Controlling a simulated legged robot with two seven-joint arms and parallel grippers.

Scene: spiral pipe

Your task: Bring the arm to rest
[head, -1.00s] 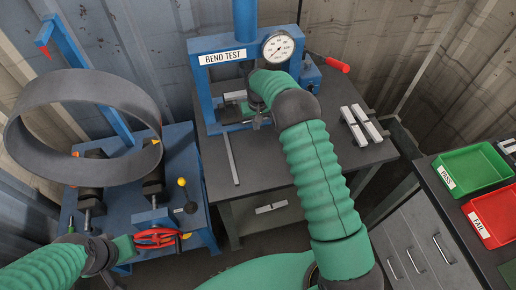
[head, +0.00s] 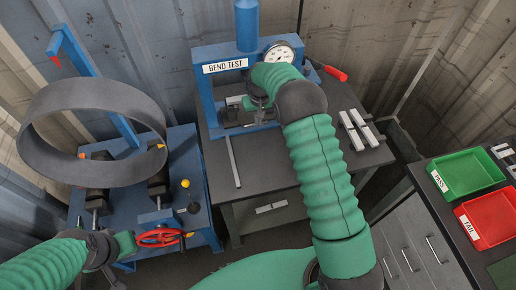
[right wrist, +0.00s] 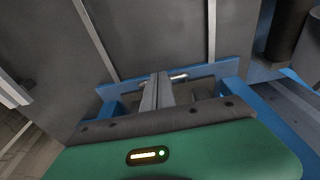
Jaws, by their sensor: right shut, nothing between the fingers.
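My right arm, in a green sleeve, reaches from the lower right to the blue bend-test press (head: 205,95) in the head view. My right gripper (head: 256,114) is at the press opening, partly hidden by its own wrist. In the right wrist view its fingers (right wrist: 158,90) are together, with nothing seen between them, in front of the blue press frame (right wrist: 230,70). My left gripper (head: 118,250) is low at the left, beside the red handwheel (head: 160,237). Whether it touches the wheel or is open is unclear.
The dial gauge (head: 280,54) is partly behind my right arm. Metal bars (head: 358,130) and a long strip (head: 233,162) lie on the dark table (head: 270,165). A large grey ring (head: 45,160) stands on the blue bench at left. Green (head: 470,172) and red (head: 490,222) trays are at right.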

